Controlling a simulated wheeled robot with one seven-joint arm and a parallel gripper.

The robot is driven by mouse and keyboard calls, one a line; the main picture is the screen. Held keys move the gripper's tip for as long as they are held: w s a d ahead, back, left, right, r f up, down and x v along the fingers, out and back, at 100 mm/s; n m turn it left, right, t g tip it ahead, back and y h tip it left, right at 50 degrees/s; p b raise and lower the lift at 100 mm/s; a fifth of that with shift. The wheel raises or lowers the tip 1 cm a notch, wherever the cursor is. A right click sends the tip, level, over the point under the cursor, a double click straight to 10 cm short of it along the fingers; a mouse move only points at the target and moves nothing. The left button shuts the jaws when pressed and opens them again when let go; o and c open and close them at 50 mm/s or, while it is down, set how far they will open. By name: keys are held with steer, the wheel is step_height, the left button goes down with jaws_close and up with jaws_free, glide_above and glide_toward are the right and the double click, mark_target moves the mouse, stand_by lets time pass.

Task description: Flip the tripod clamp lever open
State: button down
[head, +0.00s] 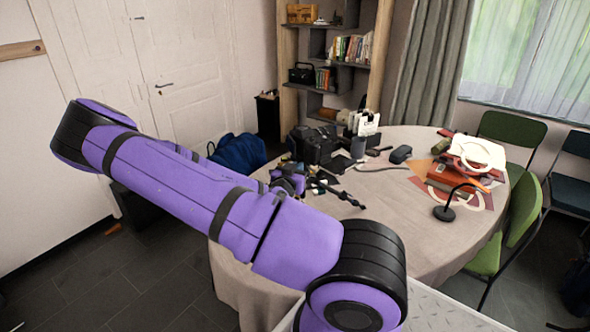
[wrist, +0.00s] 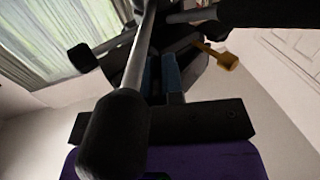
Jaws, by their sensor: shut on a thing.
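The tripod (head: 340,194) lies on the round table, with a black leg reaching right of my gripper (head: 290,180). In the wrist view the tripod (wrist: 137,55) is close up, with a grey tube and a black foot across the front. My gripper (wrist: 167,72) is shut on a dark part of the tripod, mostly hidden behind that tube. An orange-brown lever-like piece (wrist: 228,60) sticks out to the right of the fingers, apart from them. I cannot tell whether it is the clamp lever, or how the clamp lever stands.
The round table (head: 400,225) has a cream cloth. A black camera bag (head: 315,145) and small items stand behind the tripod. Red boxes (head: 455,178) and a black desk lamp (head: 445,212) are at the right. The front middle of the cloth is clear.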

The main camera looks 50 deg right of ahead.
steer(key=shift+s+d+n+t+y, duration=0.1)
steer(key=shift+s+n+t+y, duration=0.15)
steer(key=shift+n+t+y, duration=0.6)
steer(key=shift+t, duration=0.55)
steer(key=shift+r, duration=0.1)
steer(key=c, duration=1.5)
jaws_free()
